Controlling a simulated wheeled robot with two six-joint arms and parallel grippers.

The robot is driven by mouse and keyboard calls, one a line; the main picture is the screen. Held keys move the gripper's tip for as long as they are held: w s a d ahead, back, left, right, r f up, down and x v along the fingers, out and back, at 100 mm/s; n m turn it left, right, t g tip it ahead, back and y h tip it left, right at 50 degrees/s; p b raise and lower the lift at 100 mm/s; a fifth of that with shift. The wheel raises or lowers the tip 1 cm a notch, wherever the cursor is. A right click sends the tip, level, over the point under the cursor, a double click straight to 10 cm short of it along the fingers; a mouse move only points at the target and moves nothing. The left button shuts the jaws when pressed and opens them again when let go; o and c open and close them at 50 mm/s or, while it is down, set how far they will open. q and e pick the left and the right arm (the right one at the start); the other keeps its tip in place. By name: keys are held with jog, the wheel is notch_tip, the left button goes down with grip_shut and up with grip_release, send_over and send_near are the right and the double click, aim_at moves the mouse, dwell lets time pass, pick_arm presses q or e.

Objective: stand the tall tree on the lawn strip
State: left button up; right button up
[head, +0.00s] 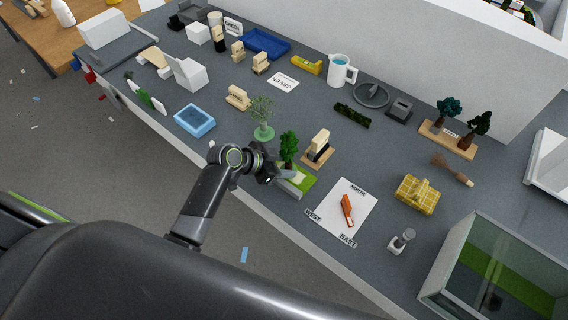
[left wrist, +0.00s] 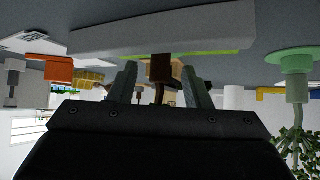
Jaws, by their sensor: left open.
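A dark green tree (head: 289,146), which looks like the tall tree, stands upright on the lawn strip (head: 304,183), a bright green top on a white block at the table's front edge. My left gripper (head: 280,174) is beside the tree at trunk height. In the left wrist view its two fingers (left wrist: 160,85) are apart, with a brown trunk (left wrist: 159,68) between them; whether they touch it I cannot tell. The strip's white side (left wrist: 160,32) and green edge (left wrist: 212,52) show above it. My right gripper is not in view.
A pale green tree on a round base (head: 263,133) stands just behind my left gripper. A wooden block stand (head: 317,157) is close behind the strip.

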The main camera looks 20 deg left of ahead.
pick_arm(q)
jog(key=shift+p+v, duration=2.1)
jog(key=shift+v, duration=1.2)
jog(key=shift+r, duration=0.1)
